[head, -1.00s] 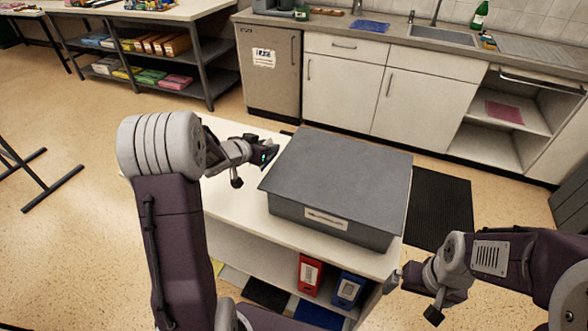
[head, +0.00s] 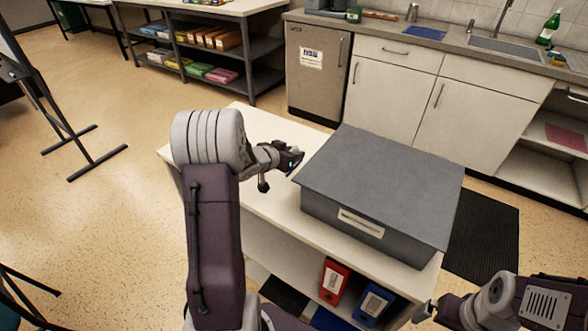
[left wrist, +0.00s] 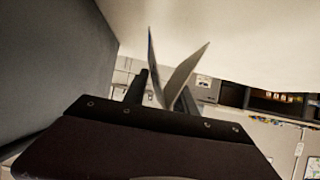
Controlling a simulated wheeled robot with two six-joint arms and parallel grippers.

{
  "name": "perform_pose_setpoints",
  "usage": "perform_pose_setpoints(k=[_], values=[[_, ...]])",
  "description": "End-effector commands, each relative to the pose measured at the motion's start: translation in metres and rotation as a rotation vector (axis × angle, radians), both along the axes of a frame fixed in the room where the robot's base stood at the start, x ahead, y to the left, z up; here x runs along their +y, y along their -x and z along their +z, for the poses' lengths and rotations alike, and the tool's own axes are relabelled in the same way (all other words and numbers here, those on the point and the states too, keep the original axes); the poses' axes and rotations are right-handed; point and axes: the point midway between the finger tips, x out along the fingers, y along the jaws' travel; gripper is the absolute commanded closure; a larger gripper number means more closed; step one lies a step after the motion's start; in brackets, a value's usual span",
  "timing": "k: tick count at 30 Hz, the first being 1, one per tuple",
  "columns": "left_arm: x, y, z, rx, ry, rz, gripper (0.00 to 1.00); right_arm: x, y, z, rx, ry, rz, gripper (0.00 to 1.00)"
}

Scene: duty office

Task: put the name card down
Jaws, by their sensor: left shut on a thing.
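My left gripper (head: 293,161) is over the white counter top (head: 262,124), just left of the big grey box. In the left wrist view the left gripper (left wrist: 160,95) is shut on the name card (left wrist: 187,74), a thin folded card whose two panels spread in a V. The wrist picture looks upside down, with the pale counter surface at the top. Whether the card touches the counter, I cannot tell. In the head view the card is not clearly visible. My right gripper (head: 424,312) is low at the right, by the counter's front; its jaws are too unclear to read.
The grey lidded box (head: 385,190) fills the counter's right part and stands close beside the left gripper. Red (head: 334,281) and blue (head: 373,303) binders stand on the shelf below. Counter space behind and left of the gripper is clear.

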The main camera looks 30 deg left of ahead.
Motion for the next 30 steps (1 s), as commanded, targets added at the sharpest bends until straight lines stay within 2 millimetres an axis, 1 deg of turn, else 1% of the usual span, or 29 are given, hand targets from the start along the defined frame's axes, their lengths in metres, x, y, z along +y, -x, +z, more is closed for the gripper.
perform_pose_setpoints(k=[2, 4, 6, 8, 10, 19, 20, 21, 22, 30], values=[[0.000, 0.000, -0.007, 0.001, 0.000, -0.001, 1.00, 0.000, 0.000, -0.004, 0.000, 0.000, 0.000, 0.00], [0.000, 0.000, -0.025, 0.003, 0.002, 0.000, 1.00, 0.000, 0.000, -0.014, 0.000, 0.000, 0.000, 0.00], [0.000, 0.000, -0.039, 0.003, 0.002, 0.000, 1.00, 0.000, 0.000, -0.022, 0.000, 0.000, 0.000, 0.00], [0.000, 0.000, -0.047, 0.002, 0.001, 0.000, 1.00, 0.000, 0.000, -0.025, 0.000, 0.000, 0.000, 0.00], [0.000, 0.000, -0.050, 0.001, 0.000, 0.000, 1.00, 0.000, 0.000, -0.025, 0.000, 0.000, 0.000, 0.00], [0.000, 0.000, -0.051, 0.001, -0.001, 0.000, 1.00, 0.000, 0.000, -0.025, 0.000, 0.000, 0.000, 0.00], [0.000, 0.000, -0.050, 0.001, -0.001, 0.000, 0.59, 0.000, 0.000, -0.024, 0.000, 0.000, 0.000, 0.00], [0.000, 0.000, -0.050, 0.001, -0.001, 0.000, 0.48, 0.000, 0.000, -0.024, 0.000, 0.000, 0.000, 0.00], [0.000, 0.000, -0.050, 0.001, -0.001, 0.000, 0.44, 0.000, 0.000, -0.024, 0.000, 0.000, 0.000, 0.00], [0.000, 0.000, -0.049, 0.000, -0.001, 0.000, 0.44, 0.000, 0.000, -0.024, 0.000, 0.000, 0.000, 0.00]])
